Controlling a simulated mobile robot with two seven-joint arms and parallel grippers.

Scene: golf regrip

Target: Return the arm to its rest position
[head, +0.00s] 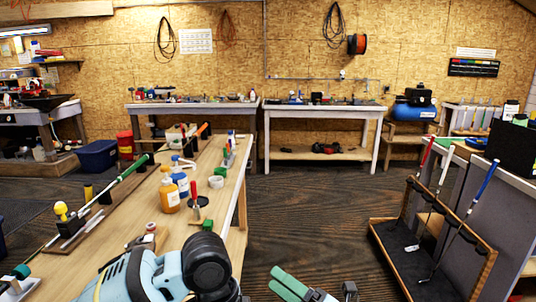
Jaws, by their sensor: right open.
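My right gripper (277,277) is at the bottom edge in the head view, beside the near end of the wooden workbench (135,205) and over the dark floor. Its green fingers are open with nothing between them. A light blue arm link of mine with a black joint covers part of the bench's near end. My left gripper is not seen.
An orange bottle (170,196), a blue-labelled bottle (181,184), a tape roll (216,182) and a red-handled tool (194,194) stand on the bench. A club rack (440,240) stands at right. The floor between bench and rack is clear.

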